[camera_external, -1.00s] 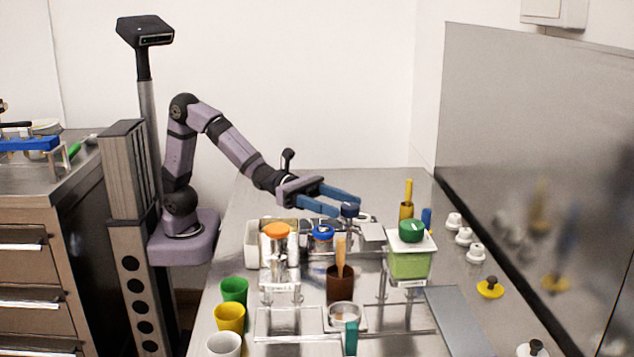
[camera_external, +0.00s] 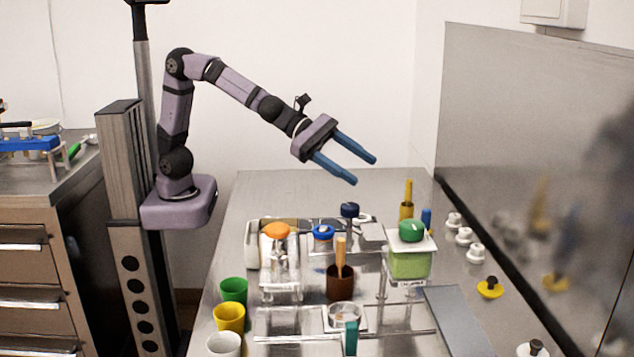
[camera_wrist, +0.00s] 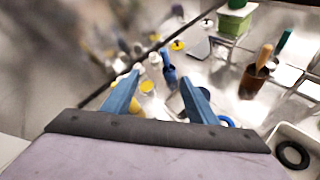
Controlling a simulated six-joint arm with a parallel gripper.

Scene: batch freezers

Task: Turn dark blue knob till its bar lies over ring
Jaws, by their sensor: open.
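The dark blue knob (camera_external: 349,210) stands upright on a metal post at the back of the metal bench in the external view. I cannot make out which way its bar points, and I cannot pick out the ring it relates to. My gripper (camera_external: 364,171) is open and empty, above and slightly right of the knob, clear of it. In the wrist view my gripper (camera_wrist: 160,78) has both blue fingers spread, with nothing held between them. The knob is not clearly visible there.
White knobs (camera_external: 464,236) line the right side. A black ring (camera_wrist: 292,153) lies in a white tray in the wrist view.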

